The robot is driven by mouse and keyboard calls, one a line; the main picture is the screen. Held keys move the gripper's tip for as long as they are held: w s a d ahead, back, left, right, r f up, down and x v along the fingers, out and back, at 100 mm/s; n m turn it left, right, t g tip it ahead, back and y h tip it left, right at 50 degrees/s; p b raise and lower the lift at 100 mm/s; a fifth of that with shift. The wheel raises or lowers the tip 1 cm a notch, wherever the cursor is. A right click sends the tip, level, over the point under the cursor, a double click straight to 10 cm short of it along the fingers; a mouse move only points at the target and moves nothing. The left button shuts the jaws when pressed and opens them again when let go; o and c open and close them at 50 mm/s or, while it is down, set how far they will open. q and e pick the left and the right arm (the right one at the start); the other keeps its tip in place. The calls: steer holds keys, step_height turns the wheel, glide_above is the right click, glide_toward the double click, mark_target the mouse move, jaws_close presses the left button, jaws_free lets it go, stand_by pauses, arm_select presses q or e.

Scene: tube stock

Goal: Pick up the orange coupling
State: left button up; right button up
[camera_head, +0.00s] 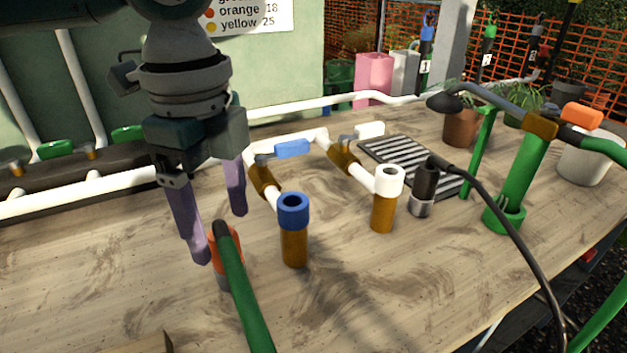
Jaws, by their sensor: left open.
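The orange coupling (216,259) stands on the wooden table, with a grey lower end. A green tube (242,300) with a dark end passes in front of it and hides part of it. My left gripper (220,238) comes down from above with its two purple fingers apart, open and empty. One finger is to the left of the coupling and the other is behind it to the right. I cannot tell whether a finger touches it. My right gripper is not in view.
Right of the coupling stand a blue-topped coupling (294,212), a white-topped one (389,182) and a black one (426,185). A grey slotted grate (383,148) lies behind. A dark hose (490,205) and a green pipe stand (521,180) are on the right.

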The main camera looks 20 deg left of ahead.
mark_target(227, 255)
arm_select(q)
step_height(227, 255, down, 4)
steer(key=shift+s+a+f, duration=0.1)
jaws_close()
stand_by(0.7)
